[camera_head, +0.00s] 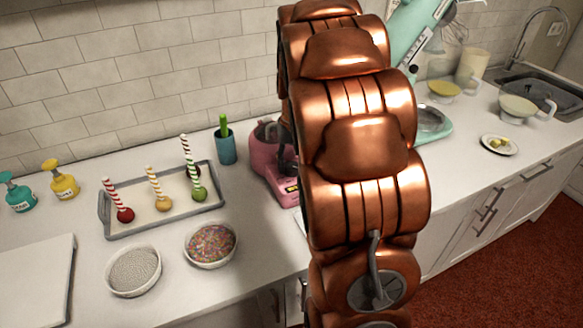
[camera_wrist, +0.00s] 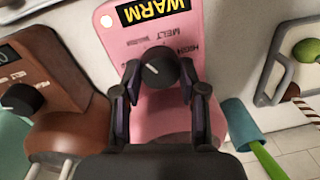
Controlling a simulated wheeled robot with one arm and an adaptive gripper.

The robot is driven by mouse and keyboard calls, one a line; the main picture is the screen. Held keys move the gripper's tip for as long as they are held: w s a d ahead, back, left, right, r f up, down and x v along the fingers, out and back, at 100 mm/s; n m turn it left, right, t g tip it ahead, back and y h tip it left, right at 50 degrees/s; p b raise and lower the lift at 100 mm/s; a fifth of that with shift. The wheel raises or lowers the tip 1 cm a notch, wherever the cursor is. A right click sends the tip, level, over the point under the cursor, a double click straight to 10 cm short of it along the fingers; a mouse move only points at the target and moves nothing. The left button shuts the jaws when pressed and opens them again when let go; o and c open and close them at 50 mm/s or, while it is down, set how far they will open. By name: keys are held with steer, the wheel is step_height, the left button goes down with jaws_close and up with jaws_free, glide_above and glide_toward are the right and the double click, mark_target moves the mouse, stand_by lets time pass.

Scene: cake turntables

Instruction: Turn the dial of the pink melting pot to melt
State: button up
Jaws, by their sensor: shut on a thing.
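The pink melting pot (camera_head: 268,166) stands on the counter in the head view, partly hidden behind my copper arm. In the wrist view its pink front panel (camera_wrist: 125,48) fills the middle. A black display (camera_wrist: 153,10) on it reads WARM. Its dark round dial (camera_wrist: 160,64) has a short white mark, with the words MELT and HIGH printed around it. My gripper (camera_wrist: 158,84) has its two fingers on either side of the dial and is shut on it.
A brown pot (camera_wrist: 60,70) with its own dial stands close beside the pink one. A teal cup (camera_head: 226,147) and a tray (camera_head: 110,215) of cake pops are left of the pink pot. A sprinkle bowl (camera_head: 211,245) stands in front.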

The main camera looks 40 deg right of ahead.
steer(key=m+b, duration=0.1)
steer(key=m, duration=0.4)
steer(key=shift+m, duration=0.3)
steer(key=m, duration=0.5)
steer(key=shift+s+h+b, duration=0.1)
steer(key=shift+h+b, duration=0.2)
steer(key=shift+b, duration=0.05)
steer(key=shift+m, duration=0.3)
steer(key=o, duration=1.1)
steer(key=shift+o, duration=0.2)
